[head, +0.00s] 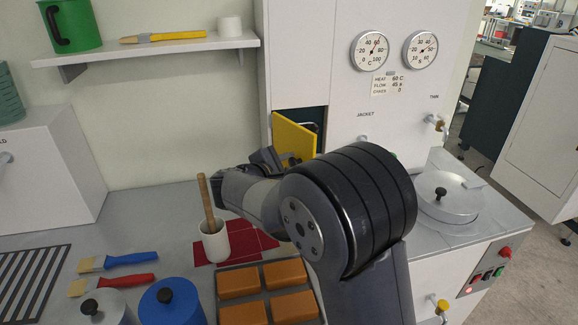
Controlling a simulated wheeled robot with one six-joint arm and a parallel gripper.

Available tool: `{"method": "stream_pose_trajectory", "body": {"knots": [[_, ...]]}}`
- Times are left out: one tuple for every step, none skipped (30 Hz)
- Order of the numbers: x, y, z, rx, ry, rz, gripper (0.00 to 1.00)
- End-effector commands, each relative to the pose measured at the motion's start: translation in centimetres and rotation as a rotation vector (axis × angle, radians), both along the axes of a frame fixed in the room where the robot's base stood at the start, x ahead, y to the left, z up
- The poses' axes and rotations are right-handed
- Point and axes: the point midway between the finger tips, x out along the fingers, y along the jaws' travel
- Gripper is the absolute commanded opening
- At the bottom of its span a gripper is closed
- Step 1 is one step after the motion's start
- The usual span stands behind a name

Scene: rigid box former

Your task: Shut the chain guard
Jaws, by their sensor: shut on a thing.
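The chain guard looks to be the yellow panel (294,136) on the front of the white machine (340,70). It stands open at an angle, with its free edge swung out to the left. Part of a dark opening (314,119) shows above and behind it, with a pale metal curve inside. My gripper (270,158) is at the lower left edge of the panel and is shut on it. My wrist and arm hide the fingertips' lower part and the machine below the panel.
A lidded round pot (448,198) is at right.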

Motion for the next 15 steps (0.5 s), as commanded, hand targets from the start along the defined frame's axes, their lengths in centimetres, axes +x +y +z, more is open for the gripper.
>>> {"method": "stream_pose_trajectory", "body": {"knots": [[0.0,-0.3,-0.2,0.0,-0.001,0.013,0.0],[0.1,-0.4,-0.2,0.0,-0.002,0.022,0.0],[0.2,-0.6,-0.3,0.001,-0.001,0.038,0.0],[0.2,-0.8,-0.3,0.001,-0.002,0.051,0.0],[0.3,-1.1,-0.3,0.001,-0.002,0.066,0.0],[0.4,-1.3,-0.4,0.0,-0.002,0.089,0.0],[0.5,-1.6,-0.4,0.001,-0.002,0.107,0.0],[0.6,-1.9,-0.5,0.0,-0.002,0.124,0.0],[0.8,-2.2,-0.5,0.001,-0.004,0.151,0.0],[0.9,-2.4,-0.5,0.001,-0.003,0.171,0.0],[1.1,-2.7,-0.5,0.0,-0.002,0.191,0.0],[1.2,-3.0,-0.5,0.0,-0.003,0.218,0.0],[1.4,-3.2,-0.5,0.001,-0.003,0.237,0.0],[1.5,-3.4,-0.5,0.0,-0.003,0.257,0.0],[1.7,-3.7,-0.4,0.001,-0.003,0.282,0.0]]}}
